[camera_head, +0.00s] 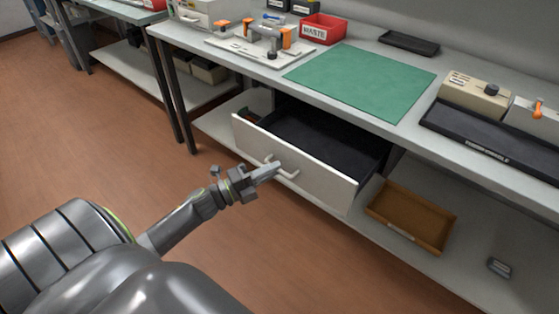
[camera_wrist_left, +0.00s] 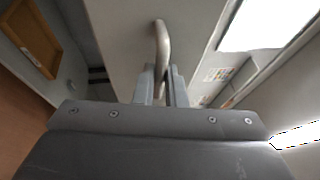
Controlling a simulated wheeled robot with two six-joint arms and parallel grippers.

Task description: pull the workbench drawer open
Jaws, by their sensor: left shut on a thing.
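The workbench drawer (camera_head: 310,174) stands pulled out from under the bench top in the head view. Its white front faces my arm, and its dark inside looks empty where it shows. A pale bar handle (camera_head: 290,175) sits on the drawer front. My left gripper (camera_head: 274,169) is at the handle, shut on it. In the left wrist view the handle (camera_wrist_left: 161,45) runs down between the two fingers of the left gripper (camera_wrist_left: 162,85), with the drawer front (camera_wrist_left: 125,45) behind it. My right gripper is not in view.
A brown tray (camera_head: 411,214) lies on the lower shelf, right of the drawer. Open floor (camera_head: 100,140) lies left of the bench.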

